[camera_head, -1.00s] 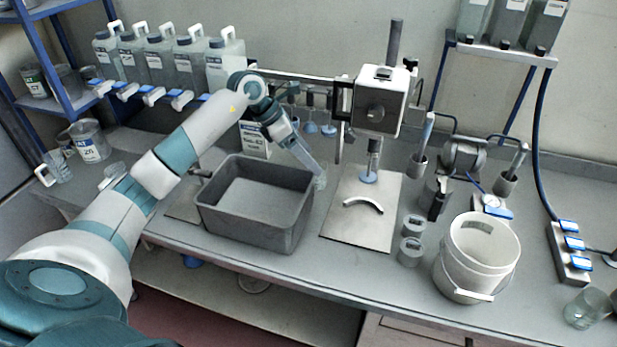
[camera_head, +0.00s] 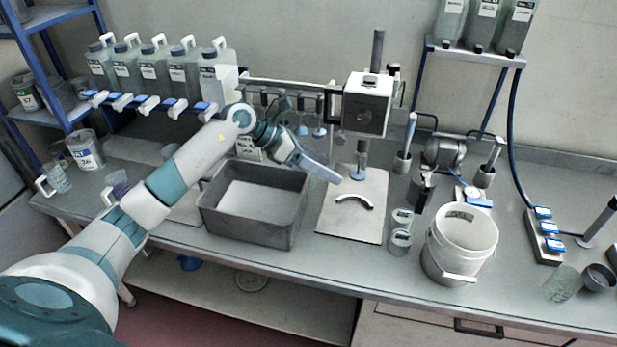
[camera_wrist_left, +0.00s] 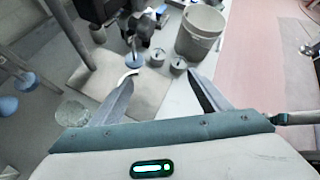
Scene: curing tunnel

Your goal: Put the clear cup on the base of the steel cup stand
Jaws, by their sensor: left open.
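The steel stand has a flat base plate (camera_head: 350,222) with a curved strip (camera_head: 354,200) on it, and a column carrying a boxy head (camera_head: 367,103). The plate also shows in the left wrist view (camera_wrist_left: 150,97). My left gripper (camera_head: 326,172) is over the plate's back left part. In the left wrist view its fingers (camera_wrist_left: 160,80) are apart with nothing between them. A clear round cup (camera_wrist_left: 72,112) stands outside the left finger, near the plate's edge; whether it touches the plate I cannot tell. In the head view my gripper hides it. My right gripper is out of view.
A grey tub (camera_head: 250,238) stands left of the plate. Another clear glass (camera_head: 562,285) is at the far right. A rail with hanging tools (camera_head: 300,90) runs behind.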

